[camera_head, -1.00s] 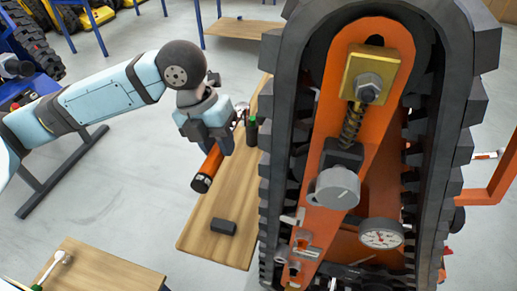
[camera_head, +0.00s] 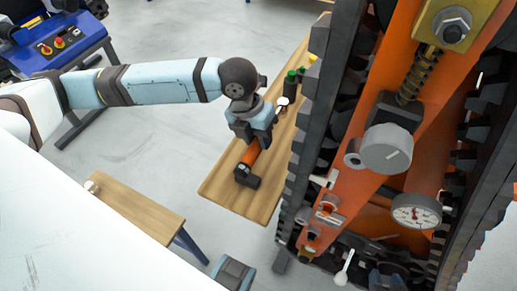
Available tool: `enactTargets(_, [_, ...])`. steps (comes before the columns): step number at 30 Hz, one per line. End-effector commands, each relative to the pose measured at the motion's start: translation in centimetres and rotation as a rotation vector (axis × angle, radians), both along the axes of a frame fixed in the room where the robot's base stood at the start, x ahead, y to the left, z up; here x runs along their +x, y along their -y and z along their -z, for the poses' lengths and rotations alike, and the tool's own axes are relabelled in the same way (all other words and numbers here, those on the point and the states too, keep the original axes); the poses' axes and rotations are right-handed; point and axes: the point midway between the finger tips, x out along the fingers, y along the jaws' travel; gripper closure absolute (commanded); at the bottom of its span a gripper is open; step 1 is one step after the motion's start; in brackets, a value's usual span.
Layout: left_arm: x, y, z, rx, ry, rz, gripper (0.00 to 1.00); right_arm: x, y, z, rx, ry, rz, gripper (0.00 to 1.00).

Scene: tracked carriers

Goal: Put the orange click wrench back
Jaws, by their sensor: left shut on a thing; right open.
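The orange click wrench (camera_head: 251,154) is in my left gripper (camera_head: 257,140), which is shut around its handle. The wrench is over the wooden bench (camera_head: 225,196) beside the track, its dark handle end pointing down toward the near side. That end overlaps a black block (camera_head: 247,180) on the bench; I cannot tell whether they touch. A pale round part (camera_head: 282,101), perhaps the wrench's head, shows beyond the gripper.
The tracked carrier (camera_head: 385,195) with an orange frame and a round gauge (camera_head: 415,211) fills the right side. Dark bottles with green caps (camera_head: 291,82) stand at the bench's far end. A small wooden table (camera_head: 135,208) is lower left. Open floor lies between.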

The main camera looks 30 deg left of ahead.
Motion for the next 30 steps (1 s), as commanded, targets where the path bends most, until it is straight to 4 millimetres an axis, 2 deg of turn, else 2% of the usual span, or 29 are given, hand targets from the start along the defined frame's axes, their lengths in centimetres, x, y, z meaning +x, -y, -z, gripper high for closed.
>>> enactTargets(4, [0.0,0.0,0.9,-0.001,0.0,0.0,1.0,0.0,0.0,0.0,0.0,0.003,0.0,0.57])
enactTargets(11, [0.0,0.0,4.2,0.0,0.0,0.0,1.0,0.0,0.0,0.7,-0.004,0.003,-0.003,0.57])
enactTargets(23, [0.0,0.0,4.8,0.0,0.0,0.0,1.0,0.0,-0.1,0.4,-0.004,0.006,-0.004,0.57])
enactTargets(24, [-0.1,0.0,4.8,0.0,-0.001,0.0,0.6,0.0,-0.1,0.4,-0.003,0.004,-0.004,0.57])
enactTargets(26, [-0.1,0.0,4.8,0.0,-0.001,0.0,0.46,-0.1,-0.1,0.5,-0.003,0.004,-0.004,0.57])
enactTargets(30, [0.0,0.0,4.8,0.0,0.0,0.0,0.44,-0.1,-0.1,0.5,-0.004,0.003,-0.004,0.57])
